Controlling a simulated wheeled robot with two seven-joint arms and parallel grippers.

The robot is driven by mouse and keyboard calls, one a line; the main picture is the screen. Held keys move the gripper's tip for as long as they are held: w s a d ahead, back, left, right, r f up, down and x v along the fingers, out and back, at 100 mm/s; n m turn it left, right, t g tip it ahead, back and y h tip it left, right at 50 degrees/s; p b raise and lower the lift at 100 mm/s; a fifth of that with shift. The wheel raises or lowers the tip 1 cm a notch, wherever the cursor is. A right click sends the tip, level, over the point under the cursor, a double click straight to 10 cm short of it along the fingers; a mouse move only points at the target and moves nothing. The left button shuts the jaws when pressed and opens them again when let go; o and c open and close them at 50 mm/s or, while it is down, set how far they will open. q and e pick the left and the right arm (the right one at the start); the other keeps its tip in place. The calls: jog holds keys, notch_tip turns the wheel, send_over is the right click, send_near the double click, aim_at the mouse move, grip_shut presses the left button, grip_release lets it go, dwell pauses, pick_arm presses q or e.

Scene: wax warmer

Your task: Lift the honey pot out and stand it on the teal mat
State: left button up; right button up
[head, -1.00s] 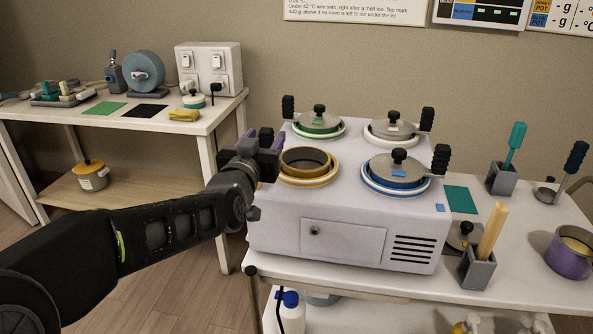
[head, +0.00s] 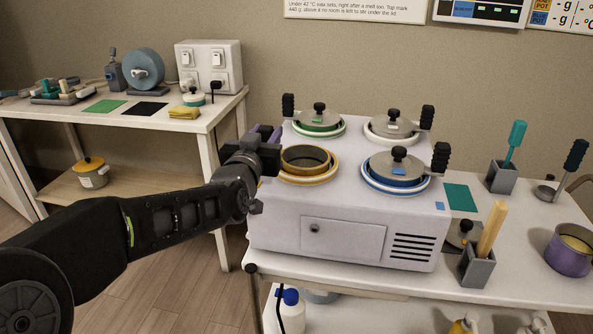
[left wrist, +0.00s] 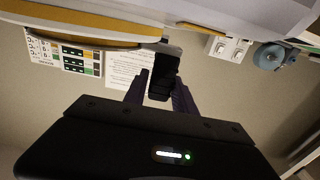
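The honey pot (head: 306,157), with a yellow rim and no lid, sits in the front-left well of the white warmer (head: 283,220). My left gripper (head: 265,148) is at the pot's left side, at its upright black handle. The pot's yellow underside or ring (left wrist: 85,28) shows at the top left there. The teal mat (head: 461,198) lies bare on the cart, right of the warmer. My right gripper is not in view.
Lidded green (head: 319,124), white (head: 391,128) and blue (head: 396,172) pots fill the other wells. A grey holder with a wooden stick (head: 478,267), a loose lid (head: 461,233), another grey holder (head: 502,178) and a purple pot (head: 568,252) stand near the mat.

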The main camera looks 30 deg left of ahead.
pick_arm(q)
grip_shut()
dwell(1.0)
